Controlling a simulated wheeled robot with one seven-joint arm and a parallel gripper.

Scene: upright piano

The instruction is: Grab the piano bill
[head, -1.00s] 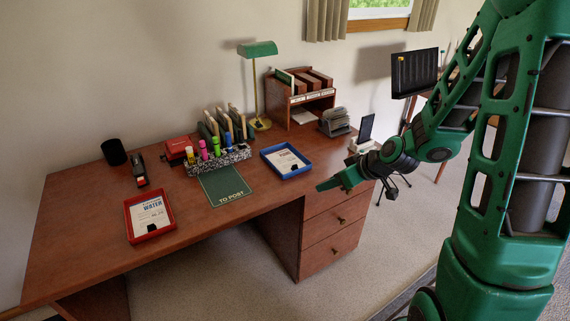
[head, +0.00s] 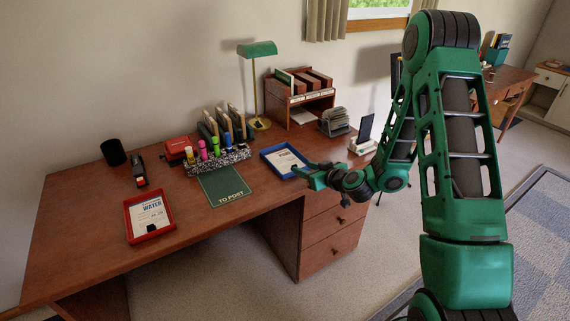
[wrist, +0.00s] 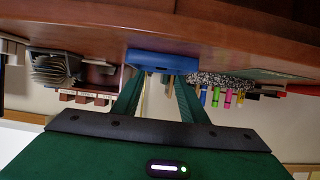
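A white printed paper (head: 286,160) with a dark clip-like spot lies in a blue tray (head: 268,152) near the desk's front edge; its print is too small to read. A second paper (head: 150,215), marked WATER, lies in a red tray (head: 133,236) at the left. My gripper (head: 302,171) is at the right front corner of the blue tray, near desk height. In the wrist view, which is upside down, my gripper (wrist: 160,80) has its two fingers apart with nothing between them. The blue tray (wrist: 162,61) shows ahead of the fingers; its paper is hidden there.
A green TO POST mat (head: 223,186) lies left of the blue tray, with a speckled pen holder (head: 219,160) behind it. A card file (head: 335,121), a phone stand (head: 362,145) and a lamp (head: 258,49) stand farther back.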

